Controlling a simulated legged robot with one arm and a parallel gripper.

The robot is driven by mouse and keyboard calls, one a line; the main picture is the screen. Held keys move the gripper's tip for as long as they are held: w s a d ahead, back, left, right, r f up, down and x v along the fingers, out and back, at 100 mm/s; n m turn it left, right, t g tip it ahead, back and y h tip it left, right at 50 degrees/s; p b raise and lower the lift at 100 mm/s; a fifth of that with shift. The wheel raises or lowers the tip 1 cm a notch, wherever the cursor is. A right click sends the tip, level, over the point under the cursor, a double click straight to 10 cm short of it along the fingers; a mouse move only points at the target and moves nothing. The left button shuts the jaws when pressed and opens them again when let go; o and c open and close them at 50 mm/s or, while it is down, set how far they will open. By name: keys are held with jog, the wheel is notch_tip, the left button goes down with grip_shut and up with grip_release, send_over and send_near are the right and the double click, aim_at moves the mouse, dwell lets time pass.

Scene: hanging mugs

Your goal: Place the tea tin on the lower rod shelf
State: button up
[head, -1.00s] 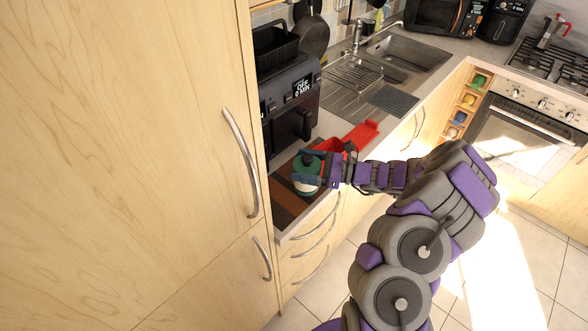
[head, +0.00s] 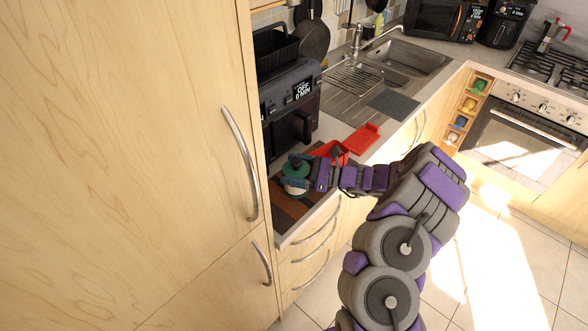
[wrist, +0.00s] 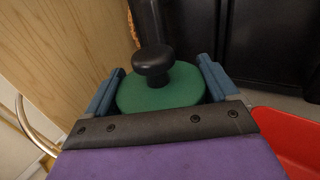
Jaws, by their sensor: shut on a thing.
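The tea tin (head: 295,167) has a green lid with a black knob and a pale body. It is upright between the blue fingers of my gripper (head: 298,172), at the near end of the left counter. In the wrist view the tin's lid (wrist: 160,92) fills the space between the fingers (wrist: 158,75), one on each side. My gripper is shut on the tin. The tin is over a dark and brown striped board (head: 287,214); I cannot tell if its base touches it. I cannot make out the lower rod shelf.
A black air fryer (head: 290,105) stands just behind the tin. A red open container (head: 334,151) is close to the gripper's right, with a flat red piece (head: 362,138) beyond. A tall wooden cabinet (head: 130,150) bounds the left. The sink (head: 405,58) is further back.

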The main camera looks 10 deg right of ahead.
jog(key=o, duration=0.9)
jog(key=shift+f, duration=0.1)
jog(key=shift+c, duration=0.2)
jog(key=shift+f+b, duration=0.15)
jog(key=shift+b, duration=0.25)
jog(key=p+v, duration=0.4)
jog(key=v, duration=1.3)
jog(key=shift+s+d+r, duration=0.15)
jog(key=shift+s+r, duration=0.05)
jog(key=shift+r, duration=0.1)
